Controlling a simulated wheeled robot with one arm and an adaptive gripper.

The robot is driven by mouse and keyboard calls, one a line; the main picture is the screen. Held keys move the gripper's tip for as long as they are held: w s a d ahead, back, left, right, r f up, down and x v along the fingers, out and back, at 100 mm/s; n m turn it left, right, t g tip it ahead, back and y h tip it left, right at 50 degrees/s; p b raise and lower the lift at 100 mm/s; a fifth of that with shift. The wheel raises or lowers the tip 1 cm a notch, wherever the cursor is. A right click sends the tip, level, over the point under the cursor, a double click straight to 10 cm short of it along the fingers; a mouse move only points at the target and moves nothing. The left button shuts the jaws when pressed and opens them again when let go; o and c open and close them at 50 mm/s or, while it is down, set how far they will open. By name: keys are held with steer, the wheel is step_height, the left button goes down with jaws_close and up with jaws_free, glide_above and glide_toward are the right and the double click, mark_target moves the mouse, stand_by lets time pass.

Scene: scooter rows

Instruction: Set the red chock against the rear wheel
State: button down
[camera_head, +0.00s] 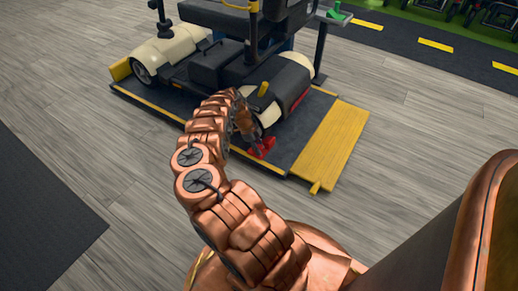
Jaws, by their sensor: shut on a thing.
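The red chock (263,147) sits low beside the scooter's rear wheel (256,130), at the wheel's near side, just above or on the dark platform. My gripper (254,140) is at the end of my copper arm and is shut on the chock. The arm hides part of the wheel and most of the gripper. I cannot tell whether the chock touches the wheel or the platform.
The scooter stands on a dark platform (165,108) with yellow edges and a yellow ramp (330,138) at its right end. A yellow block (121,69) is by the front wheel (143,72). A dark mat (45,215) lies at left.

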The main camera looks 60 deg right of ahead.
steer(key=shift+d, duration=0.1)
stand_by(0.3)
steer(key=c, duration=0.8)
jaws_free()
steer(key=shift+w, duration=0.1)
steer(key=v, duration=1.2)
steer(key=shift+r, duration=0.1)
